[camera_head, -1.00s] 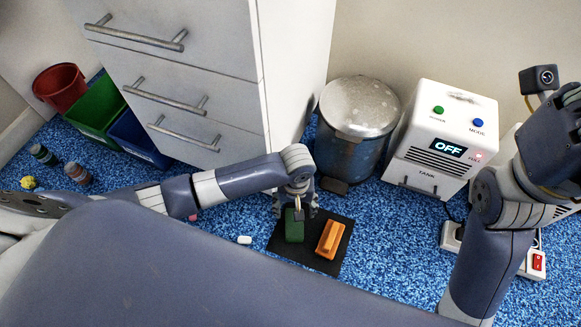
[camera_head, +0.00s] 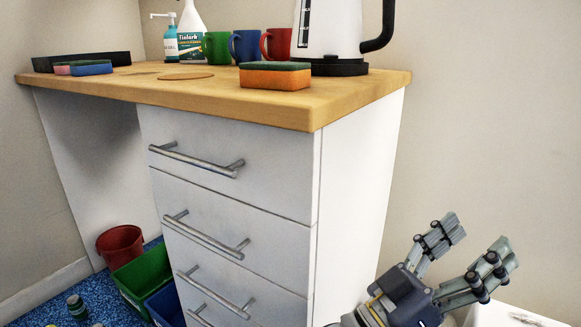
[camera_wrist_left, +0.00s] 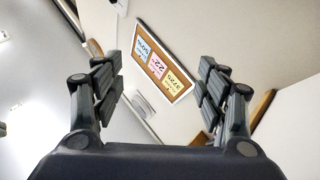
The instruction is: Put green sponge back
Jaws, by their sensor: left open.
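My left gripper (camera_head: 480,240) is raised at the lower right of the head view, right of the drawer cabinet. Its fingers are spread open and nothing is between them; the left wrist view shows the same empty gap (camera_wrist_left: 159,75). An orange sponge with a dark green top (camera_head: 275,76) lies on the wooden counter near its front edge, well left of the gripper. A blue sponge (camera_head: 91,68) and a pink sponge (camera_head: 62,70) lie farther left on the counter. No all-green sponge shows. My right gripper is out of view.
Green (camera_head: 217,48), blue (camera_head: 244,46) and red (camera_head: 277,44) mugs, a kettle (camera_head: 331,35) and bottles (camera_head: 192,35) stand behind on the counter (camera_head: 170,90). Bins (camera_head: 120,246) stand on the floor at left. A note board (camera_wrist_left: 164,62) shows in the wrist view.

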